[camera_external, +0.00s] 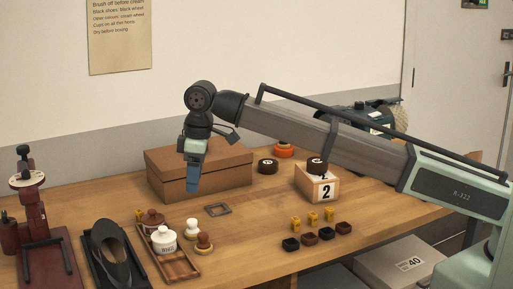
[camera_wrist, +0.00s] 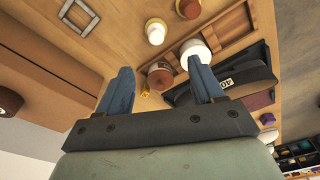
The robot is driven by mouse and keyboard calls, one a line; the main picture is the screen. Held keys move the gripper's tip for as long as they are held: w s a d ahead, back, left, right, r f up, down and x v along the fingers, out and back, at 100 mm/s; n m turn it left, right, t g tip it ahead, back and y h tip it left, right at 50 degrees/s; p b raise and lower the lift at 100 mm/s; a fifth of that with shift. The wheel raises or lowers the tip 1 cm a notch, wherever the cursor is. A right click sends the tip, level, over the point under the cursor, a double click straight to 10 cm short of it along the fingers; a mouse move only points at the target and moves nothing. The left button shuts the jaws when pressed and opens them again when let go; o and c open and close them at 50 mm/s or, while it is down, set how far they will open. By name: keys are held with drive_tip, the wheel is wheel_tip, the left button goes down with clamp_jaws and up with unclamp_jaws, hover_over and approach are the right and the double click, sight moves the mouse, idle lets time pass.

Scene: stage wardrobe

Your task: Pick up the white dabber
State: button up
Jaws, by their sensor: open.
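The white dabber (camera_external: 192,227) stands upright on the table beside the wooden tray, with a white top and a tan base. In the wrist view the white dabber (camera_wrist: 155,29) is near the top, beyond the fingertips and roughly in line with the gap between them. My gripper (camera_external: 193,188) is open and empty, pointing down above the table in front of the cardboard box, higher than the dabber and apart from it. Its two blue fingers (camera_wrist: 158,68) are spread in the wrist view.
A brown-topped dabber (camera_external: 204,241) stands close beside the white one. The wooden tray (camera_external: 185,270) holds a white-lidded pot (camera_external: 163,240) and a brown-lidded pot (camera_external: 152,219). A brown box (camera_external: 215,175) stands behind, a small square frame (camera_external: 218,209) lies to the right, and a black shoe (camera_external: 110,250) sits left.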

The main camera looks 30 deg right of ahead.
sight(192, 220)
drive_tip(key=shift+n, duration=0.5)
drive_tip(key=f, duration=0.5)
drive_tip(key=a+f, duration=0.1)
drive_tip(key=f, duration=0.2)
drive_tip(key=shift+w+f, duration=0.4)
drive_tip(key=shift+f, duration=1.15)
drive_tip(key=shift+w+f, duration=0.15)
drive_tip(key=shift+f, duration=1.15)
drive_tip(key=c, duration=1.1)
